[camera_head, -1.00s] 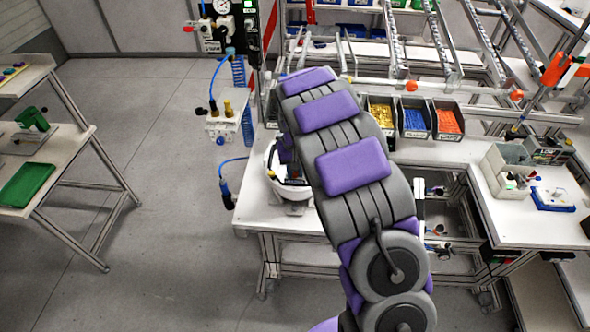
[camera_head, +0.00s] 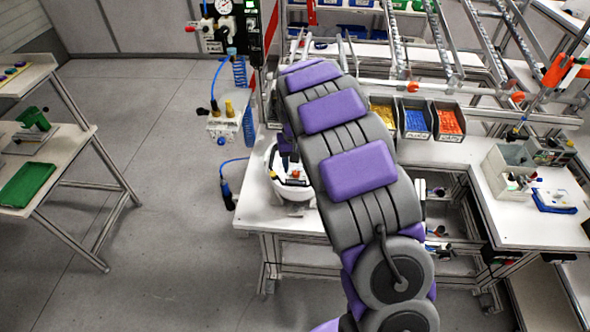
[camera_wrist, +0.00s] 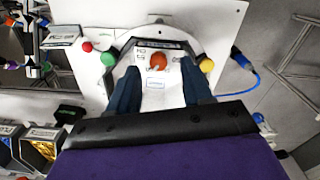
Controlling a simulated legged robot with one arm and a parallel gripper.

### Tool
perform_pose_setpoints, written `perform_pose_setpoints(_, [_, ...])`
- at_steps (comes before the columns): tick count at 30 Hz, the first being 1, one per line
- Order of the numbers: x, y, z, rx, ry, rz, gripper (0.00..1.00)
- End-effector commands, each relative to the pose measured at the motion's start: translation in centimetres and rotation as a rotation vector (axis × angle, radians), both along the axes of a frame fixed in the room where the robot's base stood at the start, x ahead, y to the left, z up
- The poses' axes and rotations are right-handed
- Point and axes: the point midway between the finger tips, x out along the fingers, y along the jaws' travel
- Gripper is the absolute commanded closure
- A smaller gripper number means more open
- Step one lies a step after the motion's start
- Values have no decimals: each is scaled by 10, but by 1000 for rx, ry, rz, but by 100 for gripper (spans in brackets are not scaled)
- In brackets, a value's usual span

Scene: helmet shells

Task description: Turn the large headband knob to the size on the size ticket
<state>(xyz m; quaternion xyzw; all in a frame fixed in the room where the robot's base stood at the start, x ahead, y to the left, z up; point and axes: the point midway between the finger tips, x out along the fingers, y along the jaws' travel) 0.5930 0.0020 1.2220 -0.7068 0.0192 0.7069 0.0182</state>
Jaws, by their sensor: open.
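A white helmet shell (camera_head: 275,190) sits on the near left corner of the workbench, partly hidden by my arm in the head view. In the wrist view the white shell panel (camera_wrist: 160,98) carries an orange-red knob (camera_wrist: 158,61) near its middle. Small printed labels lie around this knob, too small to read. A green knob (camera_wrist: 108,58) and a yellow-orange knob (camera_wrist: 206,65) sit at its sides. My gripper (camera_wrist: 160,74) is open, with its two dark fingers apart over the panel. The knob shows between and just beyond the fingertips; I see no contact. I cannot identify the size ticket.
A small red ball (camera_wrist: 87,46) shows left of the green knob. Bins of yellow (camera_head: 382,116), blue (camera_head: 415,120) and orange (camera_head: 449,121) parts stand behind my arm. A blue coiled hose (camera_head: 239,72) hangs left of the bench.

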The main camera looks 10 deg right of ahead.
Motion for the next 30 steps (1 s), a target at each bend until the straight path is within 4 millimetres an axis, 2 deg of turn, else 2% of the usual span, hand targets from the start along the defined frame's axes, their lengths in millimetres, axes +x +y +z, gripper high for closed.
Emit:
perform_pose_setpoints(9, [3, 1, 72, 0, -4, 2, 50])
perform_pose_setpoints(15, [3, 1, 113, 0, -4, 1, 50])
perform_pose_setpoints(22, [3, 2, 137, -2, 1, 2, 50])
perform_pose_setpoints(30, [2, 2, 142, -2, 4, 1, 50])
